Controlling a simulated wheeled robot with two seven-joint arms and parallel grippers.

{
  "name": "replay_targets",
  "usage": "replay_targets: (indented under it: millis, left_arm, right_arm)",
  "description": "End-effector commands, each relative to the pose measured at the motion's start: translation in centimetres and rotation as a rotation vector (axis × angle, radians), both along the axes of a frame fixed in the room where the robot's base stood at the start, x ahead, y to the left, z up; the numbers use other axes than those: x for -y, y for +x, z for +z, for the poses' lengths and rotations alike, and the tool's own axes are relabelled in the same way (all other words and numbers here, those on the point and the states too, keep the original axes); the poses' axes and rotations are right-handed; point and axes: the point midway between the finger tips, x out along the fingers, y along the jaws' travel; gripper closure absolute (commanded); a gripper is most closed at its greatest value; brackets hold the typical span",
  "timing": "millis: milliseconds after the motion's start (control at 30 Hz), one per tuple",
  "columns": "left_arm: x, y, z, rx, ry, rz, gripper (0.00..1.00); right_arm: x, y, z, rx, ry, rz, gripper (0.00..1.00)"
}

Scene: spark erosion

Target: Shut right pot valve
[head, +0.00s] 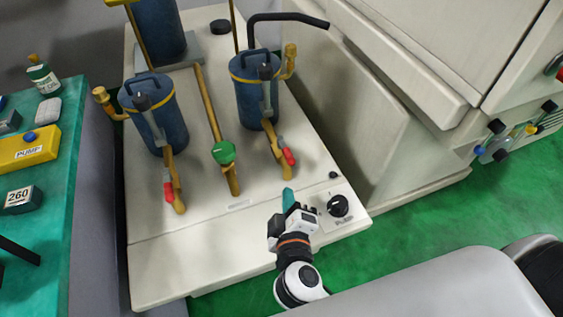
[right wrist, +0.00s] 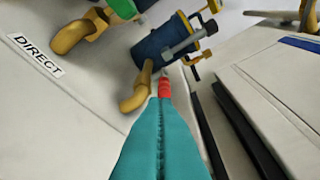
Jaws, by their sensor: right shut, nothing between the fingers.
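The right blue pot (head: 252,100) stands upright on the pale machine top. A brass outlet pipe (head: 273,143) comes from its foot toward the front. The right pot valve has a red handle (head: 288,157), lying roughly along the pipe on its right side. My right gripper (head: 287,191) has teal fingers pressed together and empty, in front of the handle with a small gap in the head view. In the right wrist view the shut fingers (right wrist: 161,130) point at the red handle (right wrist: 164,87) and overlap its lower end; I cannot tell whether they touch. My left gripper is not in view.
The left pot (head: 160,120) has its own red valve handle (head: 169,192). A green knob (head: 223,152) sits on a brass pipe between the pots. A black dial (head: 338,206) is right of my gripper. A pale cabinet (head: 420,60) rises to the right.

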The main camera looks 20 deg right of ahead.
Motion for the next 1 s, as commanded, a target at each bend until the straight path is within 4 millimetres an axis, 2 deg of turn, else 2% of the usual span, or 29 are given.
replay_targets:
  millis: [100, 200, 667, 833, 1000]
  left_arm:
    - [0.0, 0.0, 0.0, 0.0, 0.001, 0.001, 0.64]
    - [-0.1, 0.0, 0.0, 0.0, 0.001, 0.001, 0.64]
    - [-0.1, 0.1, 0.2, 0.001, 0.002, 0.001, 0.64]
    - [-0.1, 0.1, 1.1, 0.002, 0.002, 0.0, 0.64]
    - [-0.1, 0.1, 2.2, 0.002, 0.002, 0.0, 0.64]
  right_arm:
    - [-2.1, 0.4, 1.0, 0.05, -0.071, 0.065, 1.0]
    - [-3.0, 0.5, 1.4, 0.071, -0.102, 0.094, 1.0]
    - [-3.1, 1.0, 1.6, 0.078, -0.113, 0.103, 1.0]
    - [-2.7, 3.2, 1.7, 0.079, -0.113, 0.101, 1.0]
    - [-2.1, 6.8, 1.3, 0.08, -0.114, 0.102, 1.0]
